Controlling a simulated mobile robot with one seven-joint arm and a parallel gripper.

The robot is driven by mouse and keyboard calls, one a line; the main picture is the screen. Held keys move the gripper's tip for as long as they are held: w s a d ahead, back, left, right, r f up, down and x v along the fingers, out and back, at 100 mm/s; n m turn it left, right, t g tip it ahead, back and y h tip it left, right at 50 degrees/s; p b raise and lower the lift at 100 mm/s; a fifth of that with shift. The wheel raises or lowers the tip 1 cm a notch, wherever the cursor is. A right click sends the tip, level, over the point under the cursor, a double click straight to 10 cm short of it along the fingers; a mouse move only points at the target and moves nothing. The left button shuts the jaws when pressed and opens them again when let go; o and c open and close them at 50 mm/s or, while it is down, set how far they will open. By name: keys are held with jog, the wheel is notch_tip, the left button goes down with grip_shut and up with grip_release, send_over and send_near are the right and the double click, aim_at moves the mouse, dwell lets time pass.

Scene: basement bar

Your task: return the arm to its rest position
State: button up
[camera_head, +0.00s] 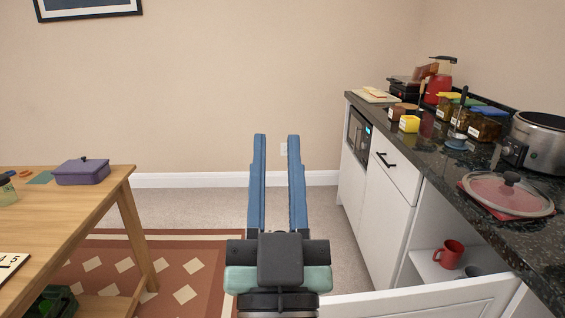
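My gripper (277,142) is in the lower middle of the head camera view. Its two long blue fingers point away from me and stand apart, with carpet and wall visible between them. Nothing is held between the fingers. The gripper is in free space between the wooden table and the kitchen counter, touching neither. The rest of my arm is mostly hidden below the frame.
A wooden table (75,220) with a purple box (82,171) stands at left. A dark counter (445,170) with jars and a slow cooker (541,141) runs along the right. An open white cabinet door (420,303) juts out at lower right, near a red mug (450,254).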

jog(key=s+r+t, duration=0.1)
jog(key=s+r, duration=0.3)
jog(key=r, duration=0.4)
jog(key=s+r+t, duration=0.2)
jog(key=s+r, duration=0.1)
jog(key=r, duration=0.6)
notch_tip(320, 180, up, 20)
jog(key=p, duration=2.1)
jog(key=shift+w+d, duration=0.15)
jog(key=shift+d, duration=0.15)
jog(key=shift+f, duration=0.1)
